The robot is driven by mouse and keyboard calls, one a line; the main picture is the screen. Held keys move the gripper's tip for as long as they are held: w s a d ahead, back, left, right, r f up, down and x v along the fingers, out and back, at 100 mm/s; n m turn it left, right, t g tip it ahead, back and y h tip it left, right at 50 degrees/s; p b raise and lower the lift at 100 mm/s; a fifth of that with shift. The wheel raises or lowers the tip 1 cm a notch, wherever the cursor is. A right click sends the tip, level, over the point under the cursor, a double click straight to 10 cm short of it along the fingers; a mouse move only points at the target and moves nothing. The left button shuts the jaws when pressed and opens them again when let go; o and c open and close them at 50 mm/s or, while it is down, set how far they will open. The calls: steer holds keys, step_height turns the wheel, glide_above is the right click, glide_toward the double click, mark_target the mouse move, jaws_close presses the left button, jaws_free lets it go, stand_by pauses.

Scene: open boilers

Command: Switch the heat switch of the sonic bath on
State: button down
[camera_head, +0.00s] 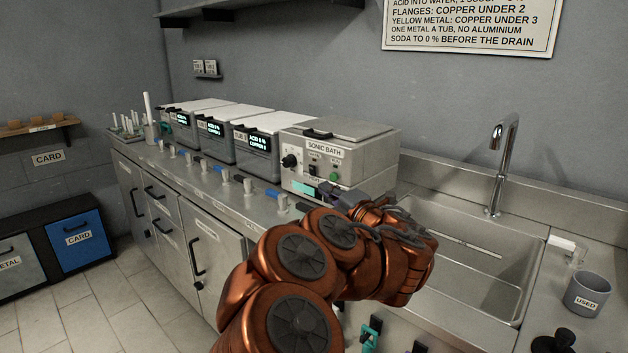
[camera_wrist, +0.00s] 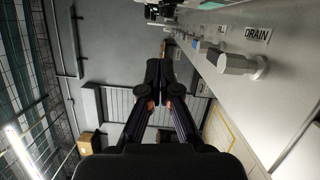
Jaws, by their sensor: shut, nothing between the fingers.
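The sonic bath (camera_head: 340,142) is a grey metal box with a lid, standing on the counter left of the sink. Its front carries a black knob (camera_head: 289,161), a small black rocker switch (camera_head: 314,170) with a partly covered label that seems to read HEAT, a green button (camera_head: 334,177) and a teal display (camera_head: 302,188). Which way the switch is set is too small to tell. My gripper (camera_head: 338,203) is at the bath's lower front right, partly hidden by my arm. In the wrist view my gripper (camera_wrist: 159,72) is shut and empty. The bath does not show there.
Several lidded tubs with displays (camera_head: 215,134) stand left of the bath. Valve handles line the counter's front edge, and one valve (camera_wrist: 240,65) is close to my gripper's right in the wrist view. A sink (camera_head: 470,245) and tap (camera_head: 500,160) are at the right.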

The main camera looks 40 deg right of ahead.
mark_target(314, 170)
steer(key=shift+a+f+n+y, duration=0.25)
steer(key=shift+f+n+y, duration=0.05)
steer(key=shift+f, duration=0.05)
steer(key=w+p, duration=0.1)
steer(key=w, duration=0.9)
steer(key=shift+r+p, duration=0.2)
steer(key=shift+p, duration=0.1)
steer(key=shift+w+d+r+p, duration=0.1)
steer(key=shift+w+d, duration=0.05)
steer(key=shift+d, duration=0.5)
steer(key=shift+w+d+r+p, duration=0.1)
steer(key=shift+d+r+p, duration=0.05)
steer(key=shift+d, duration=0.5)
steer(key=shift+w+d+r+p, duration=0.1)
steer(key=shift+w+d, duration=0.05)
steer(key=shift+d, duration=0.5)
steer(key=shift+d+r, duration=0.1)
